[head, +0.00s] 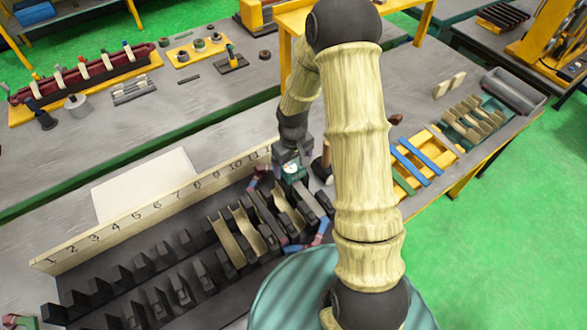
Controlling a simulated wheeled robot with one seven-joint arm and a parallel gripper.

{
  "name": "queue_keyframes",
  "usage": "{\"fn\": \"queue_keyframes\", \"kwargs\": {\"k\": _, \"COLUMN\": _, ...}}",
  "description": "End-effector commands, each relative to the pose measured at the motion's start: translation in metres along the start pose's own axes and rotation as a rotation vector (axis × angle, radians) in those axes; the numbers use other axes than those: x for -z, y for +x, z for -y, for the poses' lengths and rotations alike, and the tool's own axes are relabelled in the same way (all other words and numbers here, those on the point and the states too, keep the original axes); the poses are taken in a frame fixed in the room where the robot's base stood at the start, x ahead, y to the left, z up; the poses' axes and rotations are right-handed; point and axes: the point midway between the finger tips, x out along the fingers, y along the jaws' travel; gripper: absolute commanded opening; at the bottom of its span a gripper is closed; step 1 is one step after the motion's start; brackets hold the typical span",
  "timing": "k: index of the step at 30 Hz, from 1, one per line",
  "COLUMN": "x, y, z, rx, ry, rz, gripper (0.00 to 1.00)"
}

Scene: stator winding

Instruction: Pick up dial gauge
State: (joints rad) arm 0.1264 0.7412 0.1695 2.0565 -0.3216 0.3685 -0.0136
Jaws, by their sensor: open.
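The dial gauge (291,168) shows as a small white round face on a green body, at the right part of the numbered slotted rack (150,205). My arm comes down from above, and my gripper (292,153) is right over the gauge, close to it. The gripper is open. Its fingertips are small and partly hidden, so I cannot tell whether they touch the gauge or stand around it.
Dark upright blocks and tan curved pieces (238,238) fill the rack around the gauge. A wooden number strip (130,222) stands behind it. Yellow trays with blue bars (410,160) lie to the right. A white sheet (145,185) lies behind the strip.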

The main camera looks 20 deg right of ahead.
Motion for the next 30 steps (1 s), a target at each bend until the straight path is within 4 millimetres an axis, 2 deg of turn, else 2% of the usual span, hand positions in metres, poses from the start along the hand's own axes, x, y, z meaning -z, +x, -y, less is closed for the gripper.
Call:
{"fn": "queue_keyframes", "kwargs": {"k": 6, "x": -0.002, "y": 0.024, "z": -0.001, "rx": 0.000, "ry": 0.000, "rz": 0.003, "gripper": 0.85}}
{"fn": "queue_keyframes", "kwargs": {"k": 9, "x": -0.001, "y": 0.028, "z": -0.002, "rx": 0.000, "ry": 0.000, "rz": 0.000, "gripper": 0.85}}
{"fn": "queue_keyframes", "kwargs": {"k": 24, "x": -0.001, "y": 0.029, "z": -0.002, "rx": 0.000, "ry": 0.000, "rz": 0.000, "gripper": 0.85}}
{"fn": "queue_keyframes", "kwargs": {"k": 25, "x": -0.001, "y": 0.029, "z": -0.002, "rx": 0.000, "ry": 0.000, "rz": 0.000, "gripper": 0.83}}
{"fn": "queue_keyframes", "kwargs": {"k": 30, "x": -0.001, "y": 0.029, "z": -0.002, "rx": 0.000, "ry": 0.000, "rz": 0.000, "gripper": 0.50}}
